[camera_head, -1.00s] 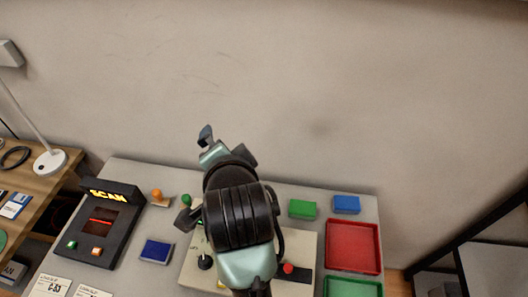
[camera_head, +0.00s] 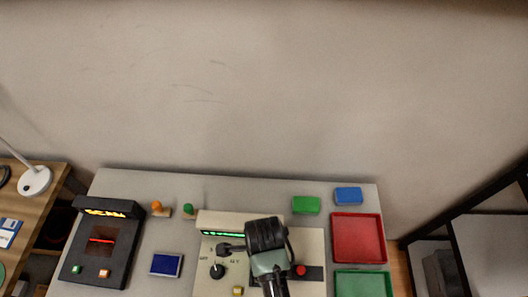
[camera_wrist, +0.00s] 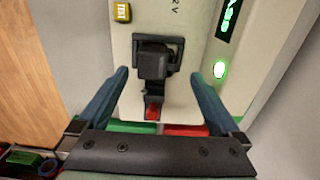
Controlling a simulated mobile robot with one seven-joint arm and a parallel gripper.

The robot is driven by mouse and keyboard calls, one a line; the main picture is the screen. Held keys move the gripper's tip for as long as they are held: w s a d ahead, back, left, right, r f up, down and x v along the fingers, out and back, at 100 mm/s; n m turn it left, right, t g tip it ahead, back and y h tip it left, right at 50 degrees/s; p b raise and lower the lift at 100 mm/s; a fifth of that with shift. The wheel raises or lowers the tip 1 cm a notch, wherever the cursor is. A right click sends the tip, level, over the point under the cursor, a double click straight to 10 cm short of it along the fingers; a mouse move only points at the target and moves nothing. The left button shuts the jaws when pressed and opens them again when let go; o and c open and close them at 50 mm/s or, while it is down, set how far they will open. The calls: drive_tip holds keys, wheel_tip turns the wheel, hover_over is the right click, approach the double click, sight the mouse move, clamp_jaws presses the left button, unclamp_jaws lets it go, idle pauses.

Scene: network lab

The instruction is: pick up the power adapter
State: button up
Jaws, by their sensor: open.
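The black power adapter (camera_wrist: 153,62) is a boxy block sitting on the face of a beige console (camera_wrist: 190,22), inside a dark frame. My gripper (camera_wrist: 158,76) is open in the wrist view, with one finger on each side of the adapter. There are visible gaps between the fingers and the adapter, and nothing is held. In the head view my arm's wrist part covers the middle of the console (camera_head: 312,238), and the adapter is hidden there.
A red button (camera_head: 301,270) on a black plate lies right of my arm. A black knob (camera_head: 217,271) is left of it. A red tray (camera_head: 380,239), a green tray (camera_head: 388,284) and a dark scanner (camera_head: 75,245) stand on the grey table. Green (camera_head: 306,205) and blue (camera_head: 348,196) blocks are behind.

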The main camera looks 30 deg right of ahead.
drive_tip(key=shift+s+a+f+p, duration=0.1)
drive_tip(key=shift+f+p, duration=0.05)
drive_tip(key=shift+f, duration=1.2)
drive_tip(key=shift+s+a+f+p, duration=0.1)
drive_tip(key=shift+f+p, duration=0.05)
drive_tip(key=shift+f, duration=1.2)
drive_tip(key=shift+c, duration=0.2)
drive_tip(key=c, duration=1.5)
drive_tip(key=shift+r, duration=0.1)
